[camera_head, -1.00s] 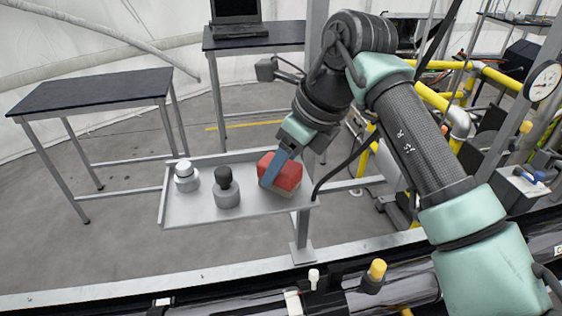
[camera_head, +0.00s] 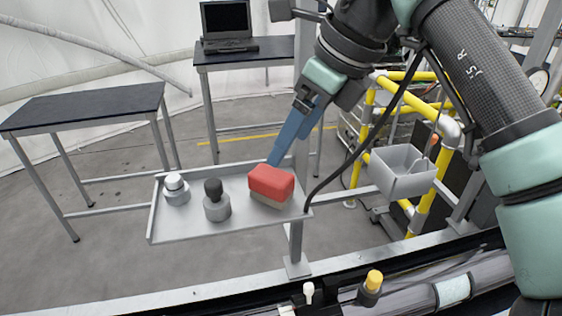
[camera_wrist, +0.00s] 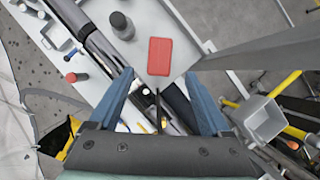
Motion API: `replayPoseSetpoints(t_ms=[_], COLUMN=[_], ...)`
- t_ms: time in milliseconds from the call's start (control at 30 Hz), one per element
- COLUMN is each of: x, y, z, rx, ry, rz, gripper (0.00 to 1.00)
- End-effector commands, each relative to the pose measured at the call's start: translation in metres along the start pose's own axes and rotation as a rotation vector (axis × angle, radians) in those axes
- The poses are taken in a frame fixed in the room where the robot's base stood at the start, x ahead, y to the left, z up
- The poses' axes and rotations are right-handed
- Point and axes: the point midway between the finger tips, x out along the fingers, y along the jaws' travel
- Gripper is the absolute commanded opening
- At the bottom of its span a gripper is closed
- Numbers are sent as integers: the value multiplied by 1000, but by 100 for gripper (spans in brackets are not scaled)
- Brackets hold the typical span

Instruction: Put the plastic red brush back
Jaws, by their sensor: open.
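The red brush (camera_head: 271,184), a red block with a beige underside, sits on the right part of the grey tray (camera_head: 180,232). It also shows in the wrist view (camera_wrist: 159,57), ahead of the fingers and apart from them. My gripper (camera_head: 278,160) has blue fingers and is above and behind the brush in the head view. In the wrist view my gripper (camera_wrist: 165,80) is open, its two fingers spread wide with nothing between them. Part of my arm covers the upper right of the head view.
On the tray stand a dark-knobbed grey piece (camera_head: 215,203) and a white-topped piece (camera_head: 175,190). A grey open bin (camera_head: 400,172) hangs right of the tray near yellow pipes (camera_head: 447,130). A metal post rises behind the tray. Dark tables (camera_head: 85,107) stand behind.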

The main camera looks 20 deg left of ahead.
Motion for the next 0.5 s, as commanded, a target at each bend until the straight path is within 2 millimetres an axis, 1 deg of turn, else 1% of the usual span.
replayPoseSetpoints(t_ms=[33,100,200,433,500], x=[-9,-18,-26,-30,-28], y=[-1,-1,0,0,2], z=[0,0,0,0,6], rx=[1,1,1,0,-8], ry=[0,1,0,-1,-21], rz=[-3,-2,-1,1,5], gripper=[82,82,82,82,82])
